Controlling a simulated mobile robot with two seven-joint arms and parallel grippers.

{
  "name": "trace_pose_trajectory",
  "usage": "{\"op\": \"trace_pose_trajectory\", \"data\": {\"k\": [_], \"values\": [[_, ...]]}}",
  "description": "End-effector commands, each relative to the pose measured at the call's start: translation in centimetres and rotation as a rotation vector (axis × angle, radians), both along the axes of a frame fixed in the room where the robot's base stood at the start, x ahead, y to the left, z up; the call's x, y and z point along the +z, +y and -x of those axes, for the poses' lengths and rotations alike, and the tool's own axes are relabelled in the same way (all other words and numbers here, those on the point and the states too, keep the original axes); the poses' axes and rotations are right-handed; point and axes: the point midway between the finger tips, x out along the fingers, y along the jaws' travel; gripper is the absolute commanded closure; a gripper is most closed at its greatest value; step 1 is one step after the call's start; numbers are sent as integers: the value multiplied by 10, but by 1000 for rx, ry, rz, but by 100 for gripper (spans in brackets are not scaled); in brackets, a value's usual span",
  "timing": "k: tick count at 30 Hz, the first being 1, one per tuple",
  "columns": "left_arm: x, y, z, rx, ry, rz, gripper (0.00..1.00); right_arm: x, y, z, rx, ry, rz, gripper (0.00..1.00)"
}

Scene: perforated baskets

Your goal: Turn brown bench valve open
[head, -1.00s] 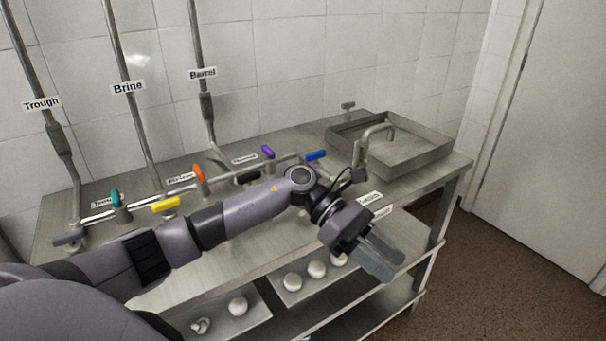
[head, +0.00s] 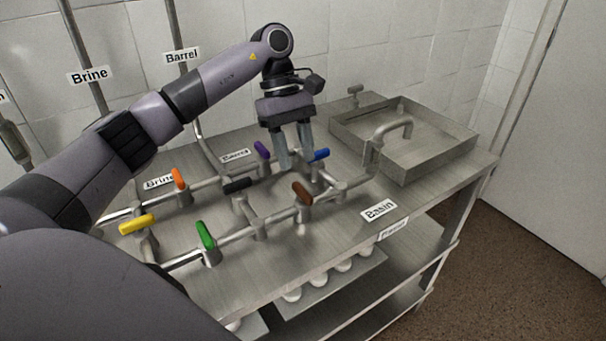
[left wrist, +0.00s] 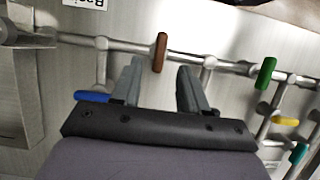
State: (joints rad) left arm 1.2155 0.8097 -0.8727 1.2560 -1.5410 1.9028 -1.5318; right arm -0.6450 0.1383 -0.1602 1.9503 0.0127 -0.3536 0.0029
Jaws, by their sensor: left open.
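The brown valve handle (head: 302,193) sits on the front pipe run of the bench, right of the green handle. In the left wrist view the brown handle (left wrist: 160,52) stands upright in the picture, just beyond and between the two fingertips. My left gripper (head: 296,162) is open and empty, pointing down above the pipes, behind the brown handle in the head view. In the left wrist view my left gripper (left wrist: 160,70) shows both fingers spread apart. I see no contact with the brown handle. My right gripper is not in view.
A blue handle (head: 319,155) is close beside the fingers. Purple (head: 262,149), black (head: 238,186), orange (head: 179,179), green (head: 206,235) and yellow (head: 137,225) handles stand nearby. A metal basin (head: 430,163) with a spout is at right. White objects lie on the lower shelf.

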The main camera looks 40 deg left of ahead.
Motion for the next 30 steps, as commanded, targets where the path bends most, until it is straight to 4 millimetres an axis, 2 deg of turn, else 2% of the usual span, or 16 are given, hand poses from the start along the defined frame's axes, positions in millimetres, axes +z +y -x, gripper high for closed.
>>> {"op": "trace_pose_trajectory", "data": {"k": [13, 24, 26, 28, 29, 30], "values": [[-54, -22, 9, -2, 3, 2, 56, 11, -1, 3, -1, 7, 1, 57], [-62, -25, 10, -2, 0, 1, 56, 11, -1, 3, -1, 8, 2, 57], [-62, -25, 10, -2, 0, 1, 73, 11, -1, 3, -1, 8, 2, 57], [-62, -25, 10, -2, 0, 1, 95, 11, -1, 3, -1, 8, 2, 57], [-62, -24, 10, -2, 0, 1, 100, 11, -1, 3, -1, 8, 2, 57], [-62, -24, 10, -2, 0, 1, 100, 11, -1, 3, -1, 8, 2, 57]]}}
